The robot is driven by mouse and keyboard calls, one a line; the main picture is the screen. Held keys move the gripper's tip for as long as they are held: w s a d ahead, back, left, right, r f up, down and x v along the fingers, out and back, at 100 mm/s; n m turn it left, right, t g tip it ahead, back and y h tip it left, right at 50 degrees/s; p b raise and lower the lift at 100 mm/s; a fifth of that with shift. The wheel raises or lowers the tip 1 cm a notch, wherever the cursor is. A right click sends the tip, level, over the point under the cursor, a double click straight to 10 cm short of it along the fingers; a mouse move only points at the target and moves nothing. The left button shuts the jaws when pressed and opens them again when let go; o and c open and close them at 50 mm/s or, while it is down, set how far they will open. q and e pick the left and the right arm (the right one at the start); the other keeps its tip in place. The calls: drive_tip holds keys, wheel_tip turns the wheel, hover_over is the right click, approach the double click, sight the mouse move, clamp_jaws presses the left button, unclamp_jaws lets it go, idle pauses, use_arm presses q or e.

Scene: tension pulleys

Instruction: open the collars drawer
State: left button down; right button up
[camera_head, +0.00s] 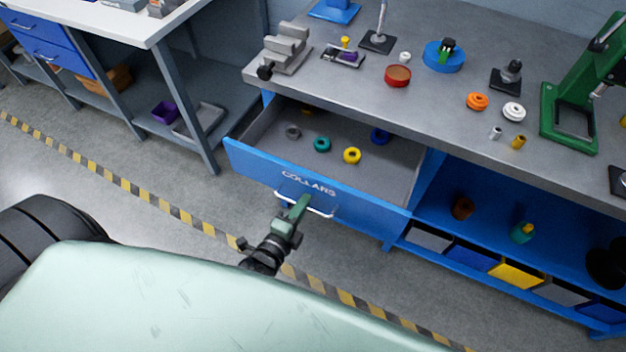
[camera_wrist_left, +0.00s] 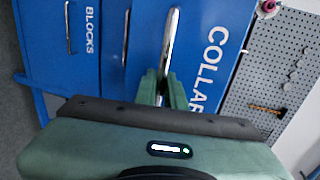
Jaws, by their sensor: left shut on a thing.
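The blue collars drawer (camera_head: 350,195), lettered COLLARS, stands pulled out from under the grey workbench. In it lie a grey collar (camera_head: 293,131), a teal collar (camera_head: 322,144), a yellow collar (camera_head: 352,155) and a blue collar (camera_head: 380,136). My left gripper (camera_head: 301,203) is shut on the drawer's silver handle (camera_head: 322,212). In the left wrist view, the green fingers (camera_wrist_left: 163,90) close around the handle bar (camera_wrist_left: 171,42), beside the lettering. My right gripper is not in view.
The workbench top (camera_head: 440,125) carries a vise (camera_head: 287,48), a red round container (camera_head: 397,76), a blue round holder (camera_head: 444,56) and a green press (camera_head: 580,100). Open blue shelves with bins (camera_head: 516,274) lie right of the drawer.

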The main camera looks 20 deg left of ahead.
use_arm(q)
drive_tip(key=shift+f+p+v, duration=0.15)
drive_tip(key=shift+f+v, duration=0.05)
drive_tip(key=shift+v, duration=0.7)
drive_tip(key=shift+f+p+v, duration=0.15)
drive_tip(key=shift+v, duration=0.7)
drive_tip(key=shift+s, duration=0.1)
drive_tip(key=c, duration=1.5)
unclamp_jaws()
drive_tip(key=b+v, duration=0.1)
drive_tip(key=v, duration=0.6)
drive_tip(key=shift+s, duration=0.35)
